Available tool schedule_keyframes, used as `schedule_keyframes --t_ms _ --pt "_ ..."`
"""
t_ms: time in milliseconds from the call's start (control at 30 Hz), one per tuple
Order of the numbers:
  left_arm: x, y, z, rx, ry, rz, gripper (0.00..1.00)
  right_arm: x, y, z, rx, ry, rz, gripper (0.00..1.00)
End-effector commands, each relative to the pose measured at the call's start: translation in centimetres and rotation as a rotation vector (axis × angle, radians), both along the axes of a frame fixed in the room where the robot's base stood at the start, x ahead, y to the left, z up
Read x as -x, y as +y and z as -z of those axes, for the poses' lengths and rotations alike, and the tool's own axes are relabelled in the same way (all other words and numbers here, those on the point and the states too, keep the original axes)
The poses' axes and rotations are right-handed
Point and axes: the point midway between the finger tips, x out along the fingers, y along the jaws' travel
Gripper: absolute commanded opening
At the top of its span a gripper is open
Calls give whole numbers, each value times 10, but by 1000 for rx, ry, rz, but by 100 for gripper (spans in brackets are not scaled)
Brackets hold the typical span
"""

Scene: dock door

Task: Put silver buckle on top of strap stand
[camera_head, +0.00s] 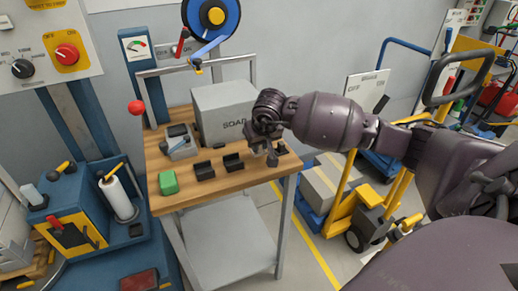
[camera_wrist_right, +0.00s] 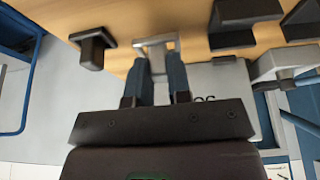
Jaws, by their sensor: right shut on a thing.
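My right gripper (camera_head: 270,154) is over the right part of the wooden workbench. Its two fingers (camera_wrist_right: 162,82) are shut on the silver buckle (camera_wrist_right: 154,43), a light grey frame-like piece showing at the fingertips. In the head view the buckle is mostly hidden by the gripper. A small dark stand (camera_head: 281,149) is just right of the gripper; it shows as a black post (camera_wrist_right: 92,46) in the wrist view. Two black notched blocks (camera_head: 233,161) (camera_head: 204,170) are to the left. I cannot tell which is the strap stand. My left gripper is out of view.
The workbench (camera_head: 225,184) also carries a grey SOAP box (camera_head: 221,108) behind the gripper, a green block (camera_head: 168,182) and a grey device (camera_head: 181,142). A yellow cart with a carton (camera_head: 330,180) stands to the right. The bench's front strip is clear.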

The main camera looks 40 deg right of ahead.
Motion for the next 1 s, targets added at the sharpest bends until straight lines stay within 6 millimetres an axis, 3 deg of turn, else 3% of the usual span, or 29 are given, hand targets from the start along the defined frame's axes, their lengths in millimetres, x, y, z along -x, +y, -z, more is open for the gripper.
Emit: schedule_keyframes --t_ms 133,567,600,733,1000 --pt "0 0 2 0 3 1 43 0 0 20 -1 3 2 0" --pt "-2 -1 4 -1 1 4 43 0 0 25 1 1 0 0" --pt "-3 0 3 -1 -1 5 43 0 0 24 0 1 0 24" --pt "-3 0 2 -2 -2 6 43 0 0 23 0 0 0 44" --pt "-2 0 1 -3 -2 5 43 0 0 22 0 0 1 44"
